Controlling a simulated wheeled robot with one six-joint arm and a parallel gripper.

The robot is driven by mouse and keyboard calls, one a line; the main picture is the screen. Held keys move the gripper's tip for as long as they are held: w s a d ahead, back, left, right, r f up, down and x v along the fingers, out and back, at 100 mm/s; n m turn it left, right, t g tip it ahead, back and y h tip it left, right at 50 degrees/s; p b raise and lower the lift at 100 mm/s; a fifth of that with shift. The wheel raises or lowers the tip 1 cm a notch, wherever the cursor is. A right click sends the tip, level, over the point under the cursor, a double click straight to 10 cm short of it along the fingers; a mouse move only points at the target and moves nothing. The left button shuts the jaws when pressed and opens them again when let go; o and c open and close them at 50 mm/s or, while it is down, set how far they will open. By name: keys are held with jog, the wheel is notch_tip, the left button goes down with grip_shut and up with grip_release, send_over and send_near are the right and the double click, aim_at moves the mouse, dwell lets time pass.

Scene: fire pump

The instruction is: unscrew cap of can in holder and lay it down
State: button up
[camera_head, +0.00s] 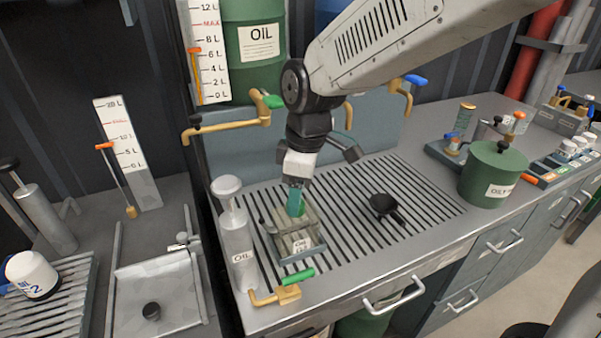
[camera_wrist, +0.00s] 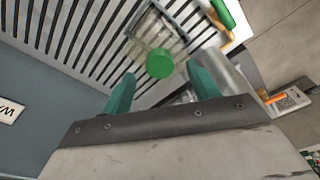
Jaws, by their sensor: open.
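The can (camera_head: 298,243), a pale labelled container, sits in its holder on the slotted drain top. It also shows in the wrist view (camera_wrist: 150,30), with a round green cap (camera_wrist: 160,63) on it. In the head view the cap is largely hidden by my gripper (camera_head: 295,190). My gripper points down just above the can, with teal fingers. In the wrist view my gripper (camera_wrist: 160,74) is open, one finger to each side of the cap with gaps visible. I cannot tell whether the fingertips reach down to the cap's height.
A grey oil bottle (camera_head: 237,235) stands close left of the holder. A brass valve with a green handle (camera_head: 288,292) lies in front. A black funnel-like piece (camera_head: 383,205) is to the right, and a green oil drum (camera_head: 492,175) farther right. Slotted surface between them is clear.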

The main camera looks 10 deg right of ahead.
jog(key=shift+a+f, duration=0.1)
jog(key=shift+f, duration=1.1)
jog(key=c, duration=1)
jog(key=n, duration=0.4)
jog(key=shift+w+n+g, duration=0.1)
jog(key=shift+n+g, duration=0.2)
